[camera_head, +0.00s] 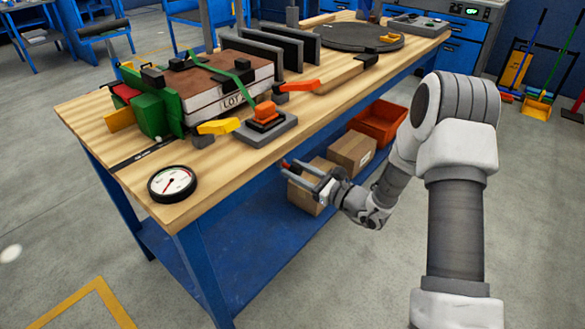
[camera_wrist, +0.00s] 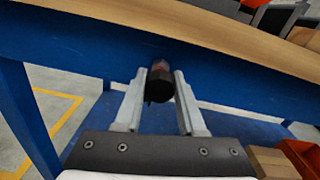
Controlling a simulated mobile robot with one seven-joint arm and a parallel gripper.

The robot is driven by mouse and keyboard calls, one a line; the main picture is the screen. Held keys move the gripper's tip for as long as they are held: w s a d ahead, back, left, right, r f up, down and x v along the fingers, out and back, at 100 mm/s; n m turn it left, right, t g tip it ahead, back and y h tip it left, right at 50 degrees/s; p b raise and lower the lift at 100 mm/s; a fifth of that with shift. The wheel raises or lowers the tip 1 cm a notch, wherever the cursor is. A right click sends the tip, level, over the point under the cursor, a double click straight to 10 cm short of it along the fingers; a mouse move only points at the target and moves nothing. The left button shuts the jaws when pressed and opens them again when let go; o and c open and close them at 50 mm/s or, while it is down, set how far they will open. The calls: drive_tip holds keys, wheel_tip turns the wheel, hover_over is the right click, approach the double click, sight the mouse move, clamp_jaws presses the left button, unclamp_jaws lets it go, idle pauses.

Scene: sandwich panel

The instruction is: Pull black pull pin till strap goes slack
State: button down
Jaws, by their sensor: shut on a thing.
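My gripper (camera_head: 298,172) is in front of the workbench, beyond the tabletop's front edge in the head view. In the wrist view my gripper (camera_wrist: 158,92) is shut on a short black cylinder, the likely black pull pin (camera_wrist: 159,86), with a reddish far end. A small red tip also shows near the fingertips in the head view. A green strap (camera_head: 240,84) crosses the brown-topped, white-sided panel stack (camera_head: 235,96) marked "LOT". I cannot tell whether the strap is taut or slack. A green clamp block (camera_head: 155,112) stands at the stack's left end.
A dial gauge (camera_head: 172,183) lies near the bench's front left corner. An orange-topped fixture (camera_head: 266,122) and a yellow lever (camera_head: 218,127) sit before the stack. Cardboard boxes (camera_head: 351,152) and an orange bin (camera_head: 380,121) stand on the lower shelf (camera_head: 262,248).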

drive_tip(key=c, duration=0.5)
unclamp_jaws()
drive_tip(key=p+v, duration=0.3)
drive_tip(key=v, duration=1.4)
drive_tip(key=shift+s+d, duration=0.15)
drive_tip(key=shift+s, duration=0.05)
